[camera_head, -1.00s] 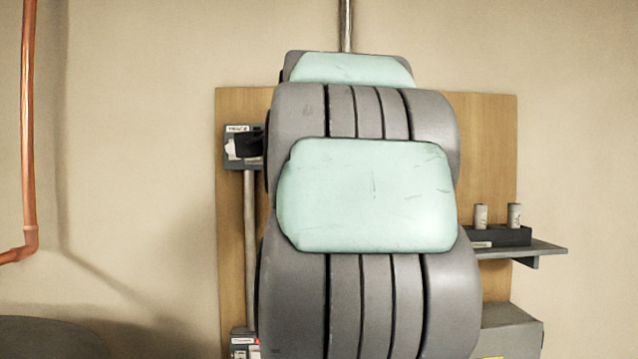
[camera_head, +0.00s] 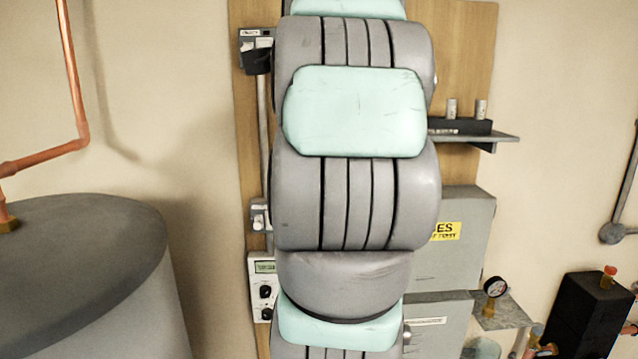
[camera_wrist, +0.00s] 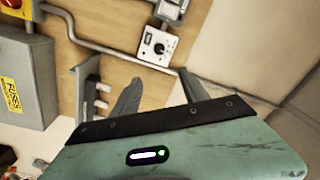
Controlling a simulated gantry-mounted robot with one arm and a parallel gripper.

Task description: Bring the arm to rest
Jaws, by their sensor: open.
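My gripper (camera_wrist: 160,80) shows in the wrist view, with two dark grey fingers standing apart beyond the green wrist housing. Nothing is between the fingers. A white control box with a black dial (camera_wrist: 158,45) shows behind them, on the wooden board (camera_wrist: 95,15). In the head view my arm's grey and mint-green links fill the middle, in front of the board. My gripper is not visible in that view.
The head view shows a grey tank (camera_head: 80,225) and copper pipe (camera_head: 72,75) at left. A shelf (camera_head: 505,137) holds two small cylinders. A grey fuse box (camera_head: 465,265), a pressure gauge (camera_head: 495,287) and a black block (camera_head: 590,312) are at right.

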